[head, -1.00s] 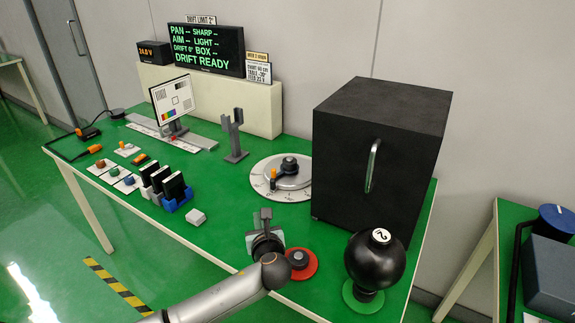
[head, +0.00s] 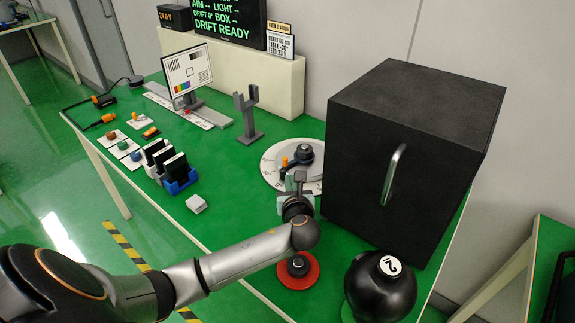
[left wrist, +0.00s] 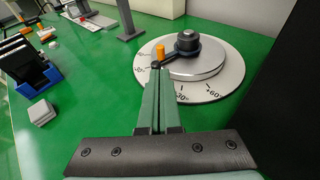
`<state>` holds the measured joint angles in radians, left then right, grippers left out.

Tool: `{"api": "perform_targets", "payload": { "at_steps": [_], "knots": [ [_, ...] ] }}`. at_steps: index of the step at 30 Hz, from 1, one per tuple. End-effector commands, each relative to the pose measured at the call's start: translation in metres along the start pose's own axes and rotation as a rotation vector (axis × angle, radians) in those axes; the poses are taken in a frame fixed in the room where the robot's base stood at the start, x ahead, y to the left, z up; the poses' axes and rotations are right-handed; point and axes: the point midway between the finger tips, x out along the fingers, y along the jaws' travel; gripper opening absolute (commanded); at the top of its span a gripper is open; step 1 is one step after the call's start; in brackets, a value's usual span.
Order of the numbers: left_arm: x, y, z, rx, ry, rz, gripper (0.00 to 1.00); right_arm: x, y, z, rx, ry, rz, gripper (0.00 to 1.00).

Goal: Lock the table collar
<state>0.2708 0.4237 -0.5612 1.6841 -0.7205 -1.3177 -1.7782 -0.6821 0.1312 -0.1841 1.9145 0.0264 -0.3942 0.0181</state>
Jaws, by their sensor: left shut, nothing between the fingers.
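The turntable (head: 270,172) is a round grey disc on a white dial marked in degrees, left of the black box. On it is a dark collar knob (head: 304,153) with a lever ending in an orange tip (head: 285,161). In the left wrist view, the collar knob (left wrist: 187,41) stands on the disc, and the lever's orange tip (left wrist: 160,51) is at its left. My left gripper (head: 298,180) is shut and empty, at the near side of the dial. In the left wrist view its fingertips (left wrist: 160,72) point toward the orange tip. My right gripper is not in view.
A large black box (head: 400,150) with a handle stands right of the turntable. A black ball (head: 380,285) and a red-based knob (head: 298,268) are in front. A grey forked post (head: 248,115) stands behind left. Card holders (head: 180,183) and a small grey block (head: 196,204) are left.

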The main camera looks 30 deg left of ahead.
Motion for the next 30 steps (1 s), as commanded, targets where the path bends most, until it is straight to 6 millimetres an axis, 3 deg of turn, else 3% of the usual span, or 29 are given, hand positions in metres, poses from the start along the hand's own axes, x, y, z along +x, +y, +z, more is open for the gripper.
{"api": "perform_targets", "payload": {
  "at_steps": [5, 18, 24, 30],
  "knots": [
    [0.012, 0.000, 0.000, 0.001, -0.001, 0.001, 0.00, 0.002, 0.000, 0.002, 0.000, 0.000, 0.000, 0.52],
    [0.083, 0.000, -0.001, 0.000, 0.000, 0.001, 0.00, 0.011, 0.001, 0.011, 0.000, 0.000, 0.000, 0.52],
    [0.098, 0.000, -0.001, 0.000, 0.000, 0.000, 0.00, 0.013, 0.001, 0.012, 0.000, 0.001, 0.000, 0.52],
    [0.100, 0.000, 0.000, 0.000, 0.001, -0.001, 0.00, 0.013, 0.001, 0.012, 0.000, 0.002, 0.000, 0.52]
  ]
}}
